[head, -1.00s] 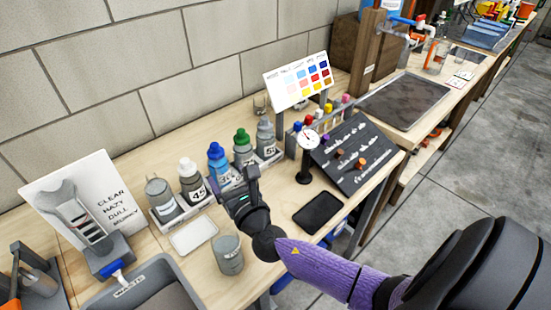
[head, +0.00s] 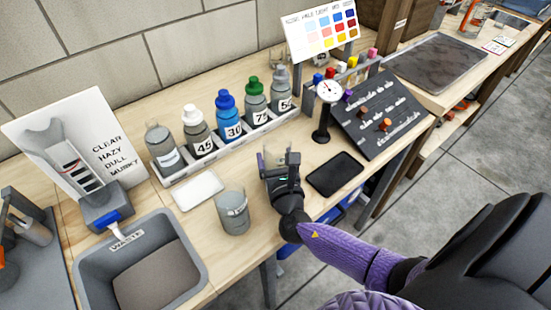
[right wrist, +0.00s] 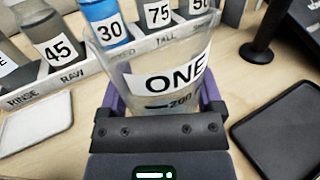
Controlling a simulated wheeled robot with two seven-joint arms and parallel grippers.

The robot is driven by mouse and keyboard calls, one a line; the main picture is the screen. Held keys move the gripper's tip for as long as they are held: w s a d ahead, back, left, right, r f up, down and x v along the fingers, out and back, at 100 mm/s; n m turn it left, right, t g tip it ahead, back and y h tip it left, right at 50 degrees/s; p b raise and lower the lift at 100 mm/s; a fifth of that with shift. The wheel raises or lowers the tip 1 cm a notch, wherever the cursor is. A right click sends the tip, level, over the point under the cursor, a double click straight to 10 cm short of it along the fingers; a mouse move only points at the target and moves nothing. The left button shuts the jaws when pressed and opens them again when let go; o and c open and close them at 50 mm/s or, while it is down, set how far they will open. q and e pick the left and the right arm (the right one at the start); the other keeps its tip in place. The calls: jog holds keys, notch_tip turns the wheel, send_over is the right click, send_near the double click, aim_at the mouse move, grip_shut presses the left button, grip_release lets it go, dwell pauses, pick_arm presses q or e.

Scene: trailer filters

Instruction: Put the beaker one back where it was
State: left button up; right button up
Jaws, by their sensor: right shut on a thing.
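The clear glass beaker one, with a white "ONE" label (right wrist: 172,80), is between the fingers of my right gripper (right wrist: 165,108) in the right wrist view. The gripper is shut on it. In the head view my right gripper (head: 280,165) is over the bench, right of a grey cylindrical container (head: 232,212) and left of a black flat pad (head: 335,174). The beaker (head: 272,152) shows only partly there, mostly hidden behind the gripper. I cannot tell whether its base touches the bench. My left gripper is not in view.
A rack of labelled bottles (head: 229,120) stands behind the gripper. A white pad (head: 198,191) lies in front of it. A dial gauge on a stand (head: 325,105) and a dark sloped board (head: 380,115) are to the right. A grey waste bin (head: 195,250) is at front left.

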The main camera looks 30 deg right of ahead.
jog(key=o, duration=1.3)
jog(key=shift+f, duration=0.1)
jog(key=shift+o, duration=0.2)
jog(key=shift+r, duration=0.2)
jog(key=p+v, duration=0.1)
jog(key=v, duration=0.3)
jog(key=shift+s+a, duration=0.15)
jog(key=shift+s, duration=0.1)
jog(key=v, duration=0.6)
jog(key=shift+s+a+p, duration=0.1)
jog(key=shift+s+p, duration=0.25)
jog(key=shift+p, duration=0.05)
jog(key=shift+s+a, duration=0.15)
jog(key=shift+s, duration=0.2)
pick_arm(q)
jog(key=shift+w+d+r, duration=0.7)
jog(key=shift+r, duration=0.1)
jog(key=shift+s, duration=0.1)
